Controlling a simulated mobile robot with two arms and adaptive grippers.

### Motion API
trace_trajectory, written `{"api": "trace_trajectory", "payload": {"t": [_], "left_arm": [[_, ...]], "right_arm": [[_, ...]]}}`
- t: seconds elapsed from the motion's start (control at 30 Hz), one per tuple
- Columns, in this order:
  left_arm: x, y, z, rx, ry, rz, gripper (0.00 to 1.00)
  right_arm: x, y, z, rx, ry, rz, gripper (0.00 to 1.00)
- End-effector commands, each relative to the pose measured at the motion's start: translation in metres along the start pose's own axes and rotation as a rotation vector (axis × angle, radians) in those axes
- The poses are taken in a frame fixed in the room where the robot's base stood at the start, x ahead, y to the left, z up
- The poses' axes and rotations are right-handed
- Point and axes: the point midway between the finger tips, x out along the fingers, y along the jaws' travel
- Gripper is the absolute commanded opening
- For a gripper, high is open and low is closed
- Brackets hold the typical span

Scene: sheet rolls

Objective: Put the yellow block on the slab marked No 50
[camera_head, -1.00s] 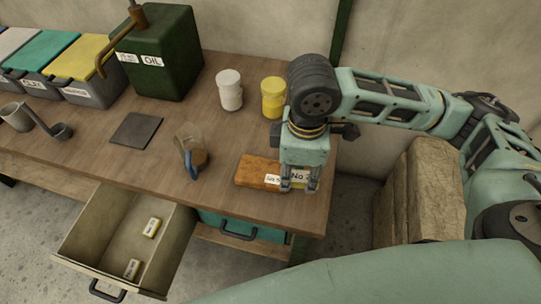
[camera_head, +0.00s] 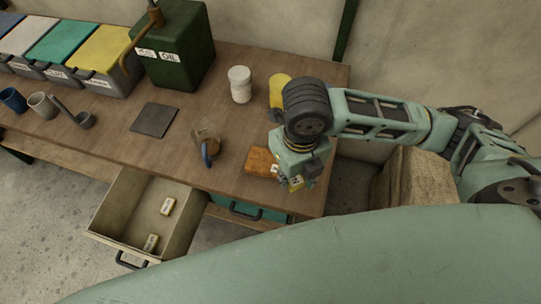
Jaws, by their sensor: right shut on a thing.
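My right gripper (camera_head: 298,183) is at the right end of the bench, pointing down and shut on a small yellow block (camera_head: 296,184), which the fingers mostly hide. An orange-brown slab (camera_head: 261,161) lies on the bench just left of the gripper. Its label is partly covered by the gripper and cannot be read in full now. I cannot tell whether the block touches the slab. My left gripper is not in view.
A jug with a blue handle (camera_head: 207,145) stands left of the slab. A white jar (camera_head: 240,84) and a yellow jar (camera_head: 280,90) stand behind. An open drawer (camera_head: 124,205) holds two small labelled pale blocks. A dark square plate (camera_head: 154,119) lies farther left.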

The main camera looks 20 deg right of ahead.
Motion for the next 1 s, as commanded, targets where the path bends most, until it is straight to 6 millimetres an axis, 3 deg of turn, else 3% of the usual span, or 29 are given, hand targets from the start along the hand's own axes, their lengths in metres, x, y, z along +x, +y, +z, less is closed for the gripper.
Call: {"api": "trace_trajectory", "payload": {"t": [0.17, 0.4, 0.6, 0.83, 1.0], "left_arm": [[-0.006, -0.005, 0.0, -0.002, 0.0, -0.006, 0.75], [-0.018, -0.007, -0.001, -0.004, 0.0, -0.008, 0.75], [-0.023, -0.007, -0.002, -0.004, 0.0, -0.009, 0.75], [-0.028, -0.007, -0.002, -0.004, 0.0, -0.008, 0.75], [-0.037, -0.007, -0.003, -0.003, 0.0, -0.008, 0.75]], "right_arm": [[0.01, 0.0, 0.019, -0.03, 0.002, 0.0, 0.05], [0.042, -0.003, 0.073, -0.027, 0.002, -0.001, 0.05], [0.062, -0.004, 0.106, -0.029, 0.001, 0.001, 0.05], [0.075, -0.004, 0.116, -0.031, 0.002, 0.001, 0.05], [0.099, -0.004, 0.115, -0.03, 0.003, 0.0, 0.05]]}}
